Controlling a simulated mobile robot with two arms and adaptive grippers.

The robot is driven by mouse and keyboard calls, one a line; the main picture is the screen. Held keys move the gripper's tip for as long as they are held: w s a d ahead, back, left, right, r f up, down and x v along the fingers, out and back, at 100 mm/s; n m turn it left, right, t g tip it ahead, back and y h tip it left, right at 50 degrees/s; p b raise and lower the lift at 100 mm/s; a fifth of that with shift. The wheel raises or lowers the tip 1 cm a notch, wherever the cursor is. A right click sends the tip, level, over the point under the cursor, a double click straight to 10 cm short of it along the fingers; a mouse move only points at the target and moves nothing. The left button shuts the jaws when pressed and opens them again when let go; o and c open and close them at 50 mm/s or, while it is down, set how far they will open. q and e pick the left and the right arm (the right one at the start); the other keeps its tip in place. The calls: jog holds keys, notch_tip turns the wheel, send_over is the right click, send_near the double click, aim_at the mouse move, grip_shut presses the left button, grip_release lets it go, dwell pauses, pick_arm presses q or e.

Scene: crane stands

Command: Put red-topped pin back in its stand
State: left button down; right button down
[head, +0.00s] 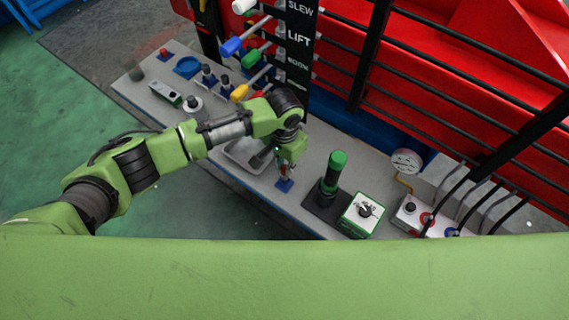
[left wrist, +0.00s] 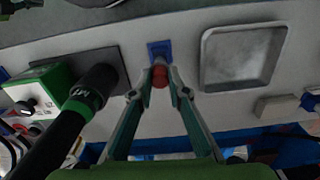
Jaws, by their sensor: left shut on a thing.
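The red-topped pin (left wrist: 160,76) is between the fingertips of my left gripper (left wrist: 160,84) in the left wrist view, and the fingers are shut on its red top. The blue square stand (left wrist: 152,46) lies just beyond the pin, in line with it. In the head view the stand (head: 284,185) is on the grey bench directly below my left gripper (head: 285,168). The fingers hide most of the pin there. I cannot tell whether the pin's lower end is inside the stand or just above it. My right gripper is not in view.
A black cylinder with a green top (head: 331,172) stands close to the right of the stand on a dark pad. A green-white box with a knob (head: 361,215) is beyond it. A shallow grey tray (left wrist: 204,80) lies on the other side. Coloured levers (head: 240,92) rise behind.

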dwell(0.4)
pick_arm(q)
jog(key=shift+p, duration=0.4)
jog(key=shift+p, duration=0.3)
dwell(0.3)
jog(key=shift+f, duration=0.15)
dwell(0.4)
jog(key=shift+f+b, duration=0.95)
jog(key=shift+f, duration=0.7)
jog(key=c, duration=1.9)
grip_release()
